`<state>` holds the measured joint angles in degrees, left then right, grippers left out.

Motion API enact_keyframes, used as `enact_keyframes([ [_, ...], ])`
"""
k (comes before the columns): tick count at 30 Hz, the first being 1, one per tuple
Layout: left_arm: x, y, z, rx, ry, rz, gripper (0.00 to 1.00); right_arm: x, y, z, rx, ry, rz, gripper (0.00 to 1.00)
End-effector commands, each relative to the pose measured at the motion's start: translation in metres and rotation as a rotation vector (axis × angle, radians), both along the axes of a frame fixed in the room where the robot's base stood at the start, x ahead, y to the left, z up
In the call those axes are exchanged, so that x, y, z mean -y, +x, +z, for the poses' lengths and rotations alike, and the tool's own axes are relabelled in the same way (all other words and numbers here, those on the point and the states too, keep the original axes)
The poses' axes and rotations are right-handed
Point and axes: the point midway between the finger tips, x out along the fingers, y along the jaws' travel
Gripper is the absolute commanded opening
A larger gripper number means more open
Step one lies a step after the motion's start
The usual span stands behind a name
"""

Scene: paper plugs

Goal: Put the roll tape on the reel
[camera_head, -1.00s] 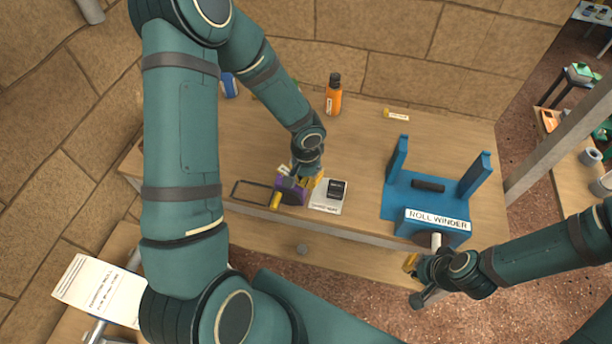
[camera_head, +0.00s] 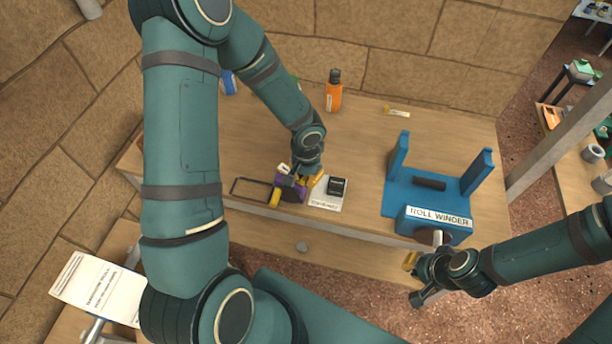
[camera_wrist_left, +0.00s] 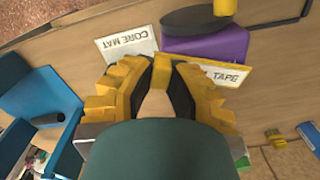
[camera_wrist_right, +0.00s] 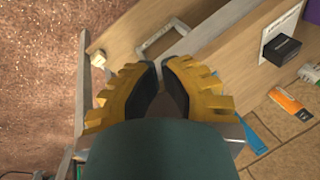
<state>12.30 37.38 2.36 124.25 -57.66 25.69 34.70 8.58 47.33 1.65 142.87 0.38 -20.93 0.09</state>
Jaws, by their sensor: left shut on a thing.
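A purple tape dispenser (camera_head: 291,190) with a dark roll and a yellow end sits near the table's front edge. It also shows at the top of the left wrist view (camera_wrist_left: 205,46). A yellow strip (camera_wrist_left: 190,72) labelled TAPE lies along its side. My left gripper (camera_head: 310,180) is shut on the yellow strip's end, beside the dispenser. The blue ROLL WINDER (camera_head: 412,198), with two uprights and a dark bar (camera_head: 429,184), stands to the right. My right gripper (camera_head: 411,262) is off the table's front edge, near the winder; its fingertips nearly meet and hold nothing visible.
A white CORE MAT (camera_head: 327,203) with a black box (camera_head: 337,186) lies right of the dispenser. A dark rectangular frame (camera_head: 250,191) lies to its left. An orange bottle (camera_head: 333,92) and a small labelled yellow strip (camera_head: 397,113) are at the back. The table's middle is clear.

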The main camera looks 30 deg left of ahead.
Motion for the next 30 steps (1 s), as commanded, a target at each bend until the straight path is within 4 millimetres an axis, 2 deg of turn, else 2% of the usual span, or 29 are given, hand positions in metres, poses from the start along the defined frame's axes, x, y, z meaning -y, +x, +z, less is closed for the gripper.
enact_keyframes([
  [8,0.0,0.0,-0.005,0.0,0.0,0.0,0.0,0.0,0.0,-0.006,0.0,0.0,0.0,0.0],
  [9,0.0,0.0,-0.005,0.0,0.0,0.0,0.23,0.0,0.0,-0.006,0.0,0.0,0.0,0.0],
  [11,0.0,0.0,-0.004,0.0,0.0,0.0,0.44,0.0,0.0,-0.005,0.0,0.0,0.0,0.0],
  [12,0.0,0.0,-0.004,0.0,0.0,0.0,0.47,0.0,0.0,-0.005,0.0,0.0,0.0,0.0],
  [23,0.0,0.0,0.0,0.001,0.001,0.001,0.47,0.0,0.0,-0.005,0.0,0.0,0.0,0.0],
  [26,0.0,0.001,0.011,0.004,0.0,0.002,0.47,0.0,0.0,-0.005,0.0,0.0,0.0,0.0],
  [30,-0.001,0.001,0.038,0.005,0.001,0.003,0.47,0.0,0.0,-0.005,0.0,0.0,0.0,0.0],
])
